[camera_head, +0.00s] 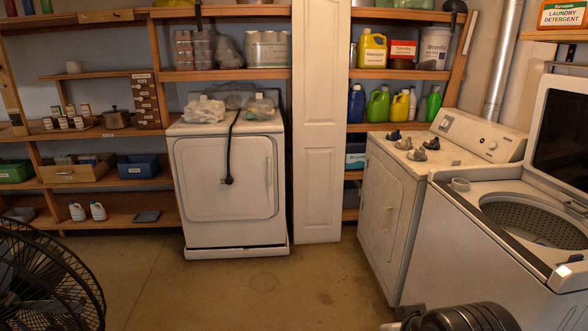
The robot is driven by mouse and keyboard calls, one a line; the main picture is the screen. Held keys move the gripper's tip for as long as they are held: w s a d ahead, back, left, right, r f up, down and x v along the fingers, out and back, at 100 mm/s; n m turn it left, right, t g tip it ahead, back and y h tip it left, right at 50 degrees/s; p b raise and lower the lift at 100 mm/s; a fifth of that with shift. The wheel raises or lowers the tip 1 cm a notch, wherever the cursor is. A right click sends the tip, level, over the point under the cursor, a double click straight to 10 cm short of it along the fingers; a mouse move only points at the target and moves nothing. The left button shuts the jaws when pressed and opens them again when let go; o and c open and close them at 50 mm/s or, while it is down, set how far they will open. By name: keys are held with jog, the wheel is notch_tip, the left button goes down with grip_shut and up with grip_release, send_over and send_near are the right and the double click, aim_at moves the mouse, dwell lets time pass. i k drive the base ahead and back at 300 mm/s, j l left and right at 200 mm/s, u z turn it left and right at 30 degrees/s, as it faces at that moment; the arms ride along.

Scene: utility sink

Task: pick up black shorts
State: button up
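I cannot make out any black shorts for certain in the head view. Several small, crumpled dark and grey items (418,153) lie on top of the white front-loading machine (388,215) at the right; they are too small to identify. The open top-loading washer (480,245) stands to its right with its lid raised, and its drum (535,222) looks empty where I can see into it. A dark ribbed shape at the bottom edge may be part of my arm. My gripper's fingers do not show.
A white machine (229,185) with bags on top and a hanging black cord stands at the back. A black fan (42,280) is at the lower left. Shelves hold bottles and bins (139,167). The concrete floor (250,290) in the middle is clear.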

aim_at(432, 145)
jog(key=i+z, duration=0.1)
jog(key=i, duration=1)
jog(key=i+j, duration=0.15)
jog(key=i, duration=1)
jog(key=i+l+z, duration=0.1)
jog(key=i+z, duration=0.35)
jog(key=i+j+z, duration=0.15)
jog(key=i+z, duration=0.35)
jog(key=i+j+z, duration=0.3)
jog(key=i+z, duration=0.7)
jog(key=z, duration=0.2)
